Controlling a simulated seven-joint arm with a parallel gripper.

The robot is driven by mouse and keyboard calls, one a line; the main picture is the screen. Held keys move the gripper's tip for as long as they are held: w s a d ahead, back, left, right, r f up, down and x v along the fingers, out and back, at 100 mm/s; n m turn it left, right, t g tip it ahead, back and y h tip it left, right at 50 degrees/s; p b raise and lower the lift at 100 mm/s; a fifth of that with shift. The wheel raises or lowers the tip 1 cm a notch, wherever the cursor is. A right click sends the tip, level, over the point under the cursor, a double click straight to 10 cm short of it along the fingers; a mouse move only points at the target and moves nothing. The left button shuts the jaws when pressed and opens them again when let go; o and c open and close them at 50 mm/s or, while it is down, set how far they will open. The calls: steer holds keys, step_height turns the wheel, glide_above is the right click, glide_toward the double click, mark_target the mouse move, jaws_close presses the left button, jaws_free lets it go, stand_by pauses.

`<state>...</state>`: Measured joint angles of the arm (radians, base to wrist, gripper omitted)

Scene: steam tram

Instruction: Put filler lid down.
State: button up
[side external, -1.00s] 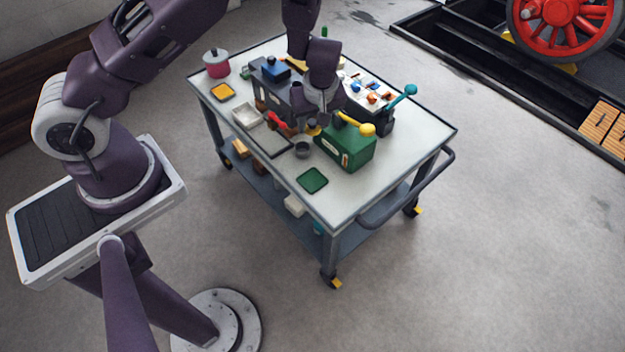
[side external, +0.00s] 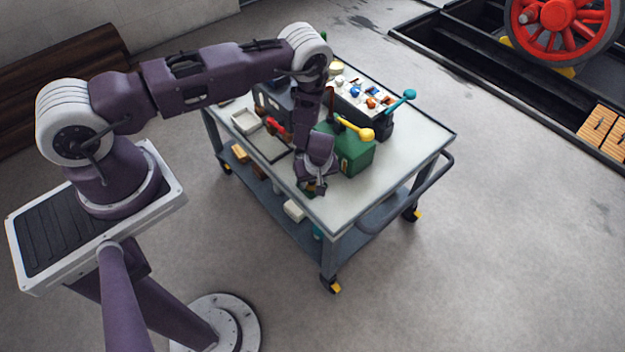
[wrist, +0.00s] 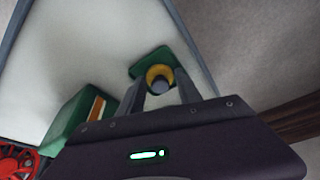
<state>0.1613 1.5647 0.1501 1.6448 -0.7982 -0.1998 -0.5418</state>
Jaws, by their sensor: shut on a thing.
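The filler lid (wrist: 156,73) is round and yellow with a grey knob. My gripper (wrist: 162,90) is shut on it, with a finger on either side of the knob in the wrist view. Below the lid is a small square green mat (wrist: 142,68), largely covered by the lid and fingers. In the side view my gripper (side external: 313,186) is low over the mat near the cart's front edge, and hides most of the lid and mat. I cannot tell whether the lid touches the mat.
A green box (side external: 357,153) with a yellow-ended tool on top stands just behind and right of my gripper; it also shows in the wrist view (wrist: 75,122). A grey tray (side external: 270,143) lies to the left. The cart top (side external: 405,150) is clear at the right.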

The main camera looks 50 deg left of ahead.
steer(key=o, duration=1.4)
steer(key=shift+c, duration=0.2)
steer(key=s+d+r+m+t+h, duration=0.1)
steer(key=d+r+m+h, duration=0.15)
steer(key=r, duration=1.15)
steer(key=d+r+m+h, duration=0.1)
steer(key=d+r, duration=0.3)
steer(key=r, duration=0.9)
steer(key=s+d+r+m+t+h, duration=0.15)
steer(key=d+r, duration=0.25)
steer(key=r, duration=1)
steer(key=s+r+m, duration=0.5)
steer(key=s+r, duration=0.5)
steer(key=s+a+r+m+t+y, duration=0.1)
steer(key=s+a, duration=0.1)
steer(key=s, duration=0.4)
steer(key=s+a+r+m, duration=0.1)
steer(key=s+a+m, duration=0.1)
steer(key=s, duration=0.5)
steer(key=shift+s+a+r+t+y, duration=0.15)
steer(key=shift+a+r+t+y, duration=0.15)
steer(key=shift+r+t+y, duration=0.1)
